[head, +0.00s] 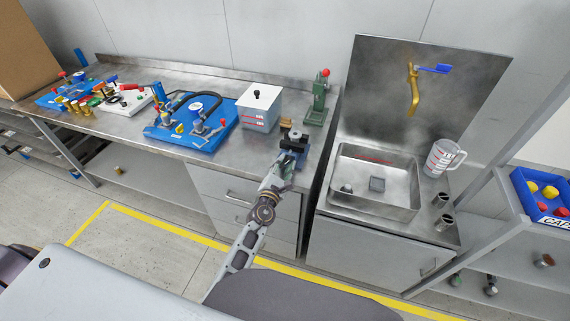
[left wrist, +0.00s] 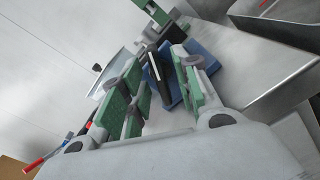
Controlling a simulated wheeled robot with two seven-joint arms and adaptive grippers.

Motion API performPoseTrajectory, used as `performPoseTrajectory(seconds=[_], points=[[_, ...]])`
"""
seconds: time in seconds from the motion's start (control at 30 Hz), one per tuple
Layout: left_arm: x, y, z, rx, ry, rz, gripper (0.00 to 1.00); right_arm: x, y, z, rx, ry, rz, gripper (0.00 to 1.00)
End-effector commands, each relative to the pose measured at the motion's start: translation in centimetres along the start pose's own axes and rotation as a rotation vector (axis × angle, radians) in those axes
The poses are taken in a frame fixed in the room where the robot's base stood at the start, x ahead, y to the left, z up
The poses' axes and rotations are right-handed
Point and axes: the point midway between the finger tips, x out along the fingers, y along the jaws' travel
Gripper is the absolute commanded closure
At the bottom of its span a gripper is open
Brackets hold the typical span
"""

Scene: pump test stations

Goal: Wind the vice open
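The blue vice (head: 296,143) stands at the front right edge of the steel bench, below the green press. In the left wrist view the blue vice body (left wrist: 208,62) shows just beyond the fingertips. My left gripper (head: 281,168) is at the vice's near side, and in the left wrist view its green-padded fingers (left wrist: 156,70) are apart. A dark bar (left wrist: 157,76) shows between the fingers, close to the right one. I cannot tell whether it touches a pad. The vice's handle and jaws are not clear in the head view. My right gripper is not in view.
A green press with a red knob (head: 318,98) stands behind the vice. A white container (head: 259,109) and a blue pump board (head: 190,124) are to its left. A sink (head: 375,183) with a jug (head: 442,158) is to the right, across a gap.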

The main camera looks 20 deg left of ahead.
Motion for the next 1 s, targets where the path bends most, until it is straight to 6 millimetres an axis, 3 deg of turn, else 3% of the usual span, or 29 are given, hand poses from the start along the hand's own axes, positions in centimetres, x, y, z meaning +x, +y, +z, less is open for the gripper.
performPoseTrajectory(seconds=[0.5,0.77,1.0], points=[[0.81,0.0,0.03,-0.001,0.0,0.0,0.69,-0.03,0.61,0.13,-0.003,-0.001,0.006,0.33],[0.8,0.0,0.04,-0.001,0.0,0.0,1.0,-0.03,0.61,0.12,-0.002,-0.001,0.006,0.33],[0.79,-0.01,0.05,-0.002,0.0,0.0,1.0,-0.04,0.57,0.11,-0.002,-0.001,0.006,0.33]])
